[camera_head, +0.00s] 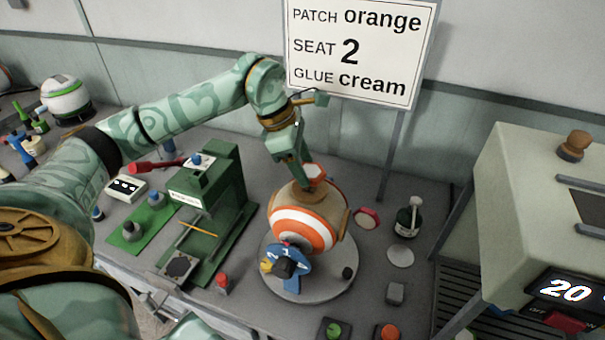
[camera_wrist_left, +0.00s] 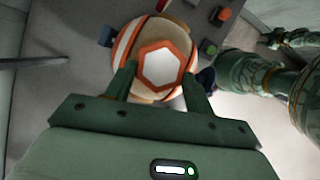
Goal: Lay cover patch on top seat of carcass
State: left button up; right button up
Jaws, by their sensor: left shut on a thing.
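The carcass is a cream ball with orange and white bands (camera_head: 303,231), resting on a round grey plate. My left gripper (camera_head: 304,177) reaches down from above to its top. In the left wrist view, its fingers (camera_wrist_left: 163,82) are shut on the cover patch (camera_wrist_left: 164,67), a white hexagon with an orange rim. The patch lies over the ball (camera_wrist_left: 125,45); whether it touches the seat cannot be told, as the seat is hidden beneath it.
A sign (camera_head: 358,48) behind reads patch orange, seat 2, glue cream. A green press (camera_head: 218,210) stands left of the ball. A blue clamp (camera_head: 291,266) is at its front. A pinkish-red patch (camera_head: 367,218) and a glue jar (camera_head: 407,222) stand right. A machine (camera_head: 545,200) is far right.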

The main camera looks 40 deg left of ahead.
pick_arm(q)
jog(key=shift+f, duration=1.65)
jog(key=o, duration=0.9)
jog(key=shift+o, duration=0.2)
jog(key=v, duration=1.2)
jog(key=shift+p, duration=0.4)
